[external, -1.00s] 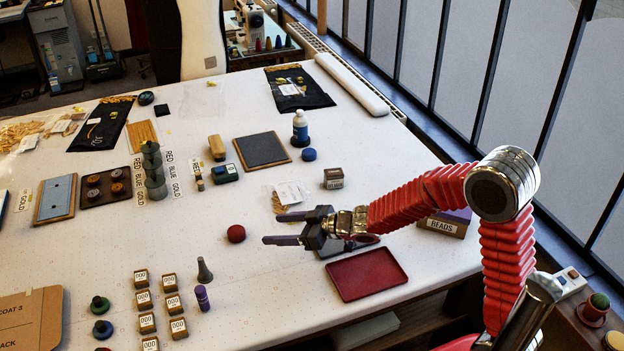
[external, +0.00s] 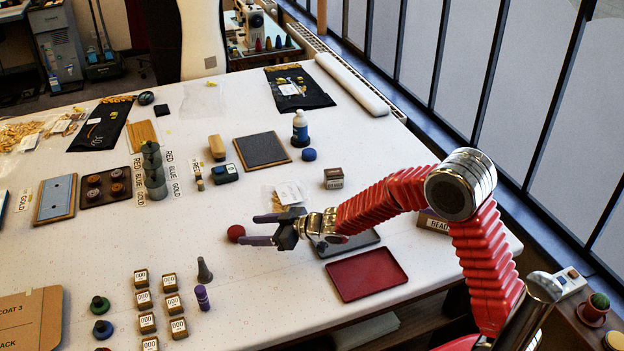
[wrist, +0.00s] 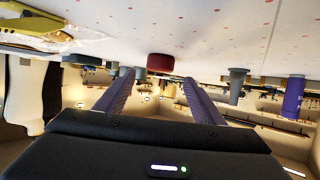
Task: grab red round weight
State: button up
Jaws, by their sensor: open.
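The red round weight (external: 236,233) sits on the white table, left of the red tray. My gripper (external: 254,229) is open, its two dark fingers pointing left toward the weight. In the external view the fingertips are close to the weight, with the nearer finger beside its right edge; I cannot tell whether they touch. In the wrist view, which looks upside down, the red weight (wrist: 160,63) shows beyond and between the fingertips (wrist: 159,78), with nothing held.
The red tray (external: 367,274) and a dark tray (external: 346,242) lie under and near my arm. A small bag with a label (external: 289,196) lies behind my gripper.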

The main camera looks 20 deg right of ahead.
aim_at(239, 231)
jog(key=shift+w+a+f, duration=0.1)
jog(key=shift+w+a, duration=0.05)
jog(key=shift+x, duration=2.55)
jog(key=shift+c, duration=0.2)
jog(key=c, duration=1.3)
jog(key=shift+c, duration=0.2)
notch_tip(239, 231, up, 10)
